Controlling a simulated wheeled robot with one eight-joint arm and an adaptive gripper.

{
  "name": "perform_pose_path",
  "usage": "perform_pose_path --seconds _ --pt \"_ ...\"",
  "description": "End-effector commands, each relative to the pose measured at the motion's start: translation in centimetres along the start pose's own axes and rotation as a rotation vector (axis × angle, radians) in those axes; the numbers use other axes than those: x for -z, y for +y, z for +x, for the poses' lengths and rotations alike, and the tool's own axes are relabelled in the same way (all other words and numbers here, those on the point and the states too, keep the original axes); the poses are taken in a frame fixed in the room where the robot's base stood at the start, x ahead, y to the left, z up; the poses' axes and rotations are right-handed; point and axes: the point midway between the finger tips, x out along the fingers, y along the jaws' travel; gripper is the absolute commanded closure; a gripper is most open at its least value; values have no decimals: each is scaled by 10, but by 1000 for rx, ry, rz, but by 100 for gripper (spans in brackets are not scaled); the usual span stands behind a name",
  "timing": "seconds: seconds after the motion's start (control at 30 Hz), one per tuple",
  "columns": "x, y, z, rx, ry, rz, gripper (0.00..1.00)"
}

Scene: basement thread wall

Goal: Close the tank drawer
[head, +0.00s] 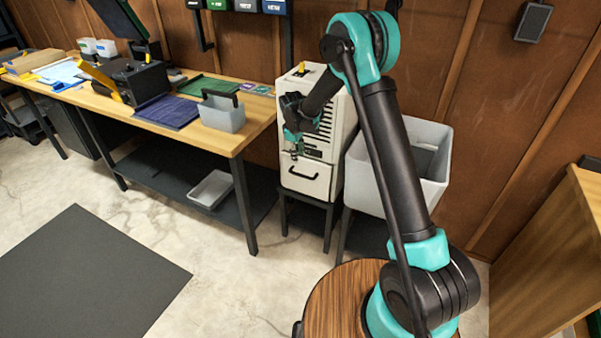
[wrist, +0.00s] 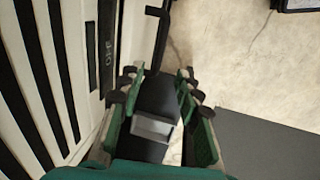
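The tank drawer (head: 311,184) is the pale lower front of a white vented machine (head: 338,135), with a black bar handle (head: 302,174) across it. I cannot tell clearly how far the drawer stands out. The machine's slatted front (wrist: 45,70) runs along the left there, and a black bar that looks like the handle (wrist: 161,30) shows beyond the fingertips.
The machine sits on a dark stand (head: 305,211). A wooden workbench (head: 240,135) with a grey bin (head: 222,115) stands to its left, a tray (head: 211,189) on its lower shelf. A large grey tub (head: 435,160) is at its right. The floor in front (head: 235,285) is clear.

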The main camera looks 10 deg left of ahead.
Motion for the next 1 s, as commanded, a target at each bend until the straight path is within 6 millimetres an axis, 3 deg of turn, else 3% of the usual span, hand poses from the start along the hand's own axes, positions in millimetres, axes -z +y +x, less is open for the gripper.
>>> perform_pose_path --seconds 0.3,0.5,0.7,1.0 --pt "0 0 65 0 0 0 66" --pt "0 0 96 0 0 -1 66" --pt "0 0 112 0 0 -1 66" --pt "0 0 115 0 0 -1 66"
